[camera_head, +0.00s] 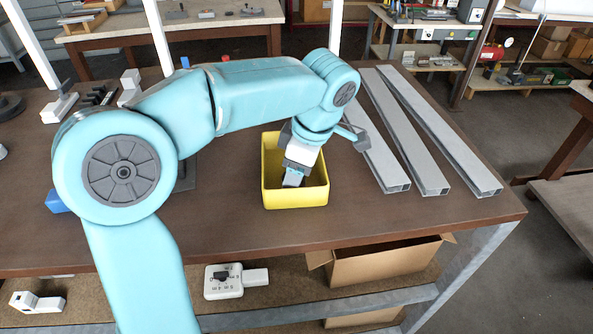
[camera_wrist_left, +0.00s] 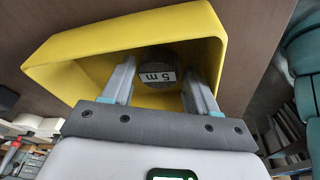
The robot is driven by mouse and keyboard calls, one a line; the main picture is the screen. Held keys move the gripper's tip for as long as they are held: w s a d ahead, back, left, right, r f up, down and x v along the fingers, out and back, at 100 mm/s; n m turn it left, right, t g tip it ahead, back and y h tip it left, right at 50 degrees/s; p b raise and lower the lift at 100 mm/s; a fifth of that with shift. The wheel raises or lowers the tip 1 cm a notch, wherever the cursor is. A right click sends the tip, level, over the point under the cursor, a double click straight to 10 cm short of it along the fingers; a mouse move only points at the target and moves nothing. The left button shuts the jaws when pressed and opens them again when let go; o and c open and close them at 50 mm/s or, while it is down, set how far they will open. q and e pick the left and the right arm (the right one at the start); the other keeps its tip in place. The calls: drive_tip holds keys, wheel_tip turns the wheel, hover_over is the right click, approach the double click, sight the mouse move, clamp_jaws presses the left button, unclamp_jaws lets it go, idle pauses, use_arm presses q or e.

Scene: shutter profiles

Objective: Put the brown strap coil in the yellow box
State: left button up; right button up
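The yellow box (camera_head: 297,195) stands on the brown workbench and fills much of the left wrist view (camera_wrist_left: 88,30). My left gripper (camera_head: 292,178) reaches down into it from above. In the left wrist view, its two fingers (camera_wrist_left: 158,78) stand apart over the box opening. The brown strap coil (camera_wrist_left: 160,60), round and dark with a white "5 m" label, shows between the fingertips, inside the box outline. I cannot tell whether the fingers touch it. The coil is hidden in the head view. My right gripper is not in view.
Several long grey profiles (camera_head: 412,135) lie on the bench right of the box. Small tools and parts lie at the bench's left end. The bench front (camera_head: 400,225) is clear. A lower shelf holds a cardboard box (camera_head: 385,264) and a white device (camera_head: 223,283).

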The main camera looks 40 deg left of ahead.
use_arm(q)
drive_tip(key=shift+r, duration=0.15)
drive_tip(key=p+v, duration=0.1)
drive_tip(key=v, duration=1.1)
drive_tip(key=shift+p, duration=0.35)
drive_tip(key=shift+d+r, duration=0.1)
drive_tip(key=shift+r, duration=0.05)
